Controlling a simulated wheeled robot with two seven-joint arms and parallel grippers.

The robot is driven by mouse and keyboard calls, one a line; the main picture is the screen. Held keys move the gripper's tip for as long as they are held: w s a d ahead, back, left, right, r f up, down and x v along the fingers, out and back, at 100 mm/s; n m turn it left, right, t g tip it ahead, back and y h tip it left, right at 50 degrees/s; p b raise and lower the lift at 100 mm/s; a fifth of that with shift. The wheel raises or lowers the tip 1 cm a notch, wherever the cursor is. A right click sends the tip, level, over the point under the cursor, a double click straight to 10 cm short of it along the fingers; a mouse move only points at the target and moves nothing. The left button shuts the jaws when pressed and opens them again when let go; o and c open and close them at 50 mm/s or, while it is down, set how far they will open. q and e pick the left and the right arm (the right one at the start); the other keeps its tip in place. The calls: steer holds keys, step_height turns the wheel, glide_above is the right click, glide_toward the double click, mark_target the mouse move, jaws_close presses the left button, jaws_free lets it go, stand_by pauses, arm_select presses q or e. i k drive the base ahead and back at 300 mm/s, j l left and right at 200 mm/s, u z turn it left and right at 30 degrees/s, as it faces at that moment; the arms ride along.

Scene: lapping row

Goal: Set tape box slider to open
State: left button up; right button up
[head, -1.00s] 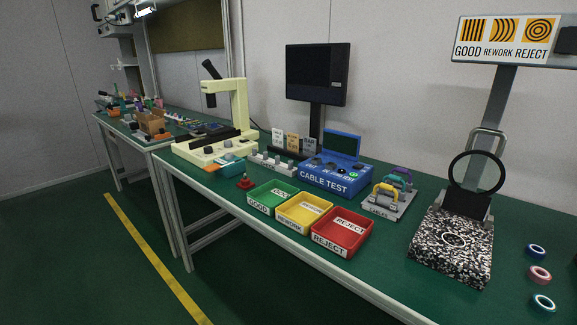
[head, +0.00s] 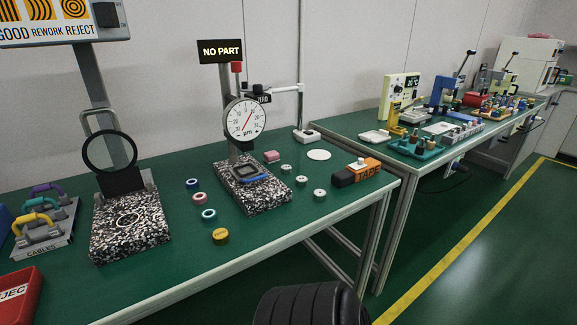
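The tape box (head: 357,172) is an orange and black block marked TAPE. It lies near the right end of the near green bench, close to the front edge. Its black part faces left and the orange part right. The slider's setting is too small to tell. Neither of my grippers shows in the head view.
A dial gauge (head: 244,119) on a speckled stone base (head: 262,198) stands left of the tape box. Small metal discs (head: 320,194) and colored rings (head: 208,214) lie on the near bench (head: 190,265). A second bench with fixtures stands behind right. Floor is open at right.

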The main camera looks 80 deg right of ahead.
mark_target(357, 165)
steer(key=z, duration=1.5)
steer(key=k+z, duration=0.1)
steer(key=z, duration=1.4)
steer(key=k+j, duration=0.05)
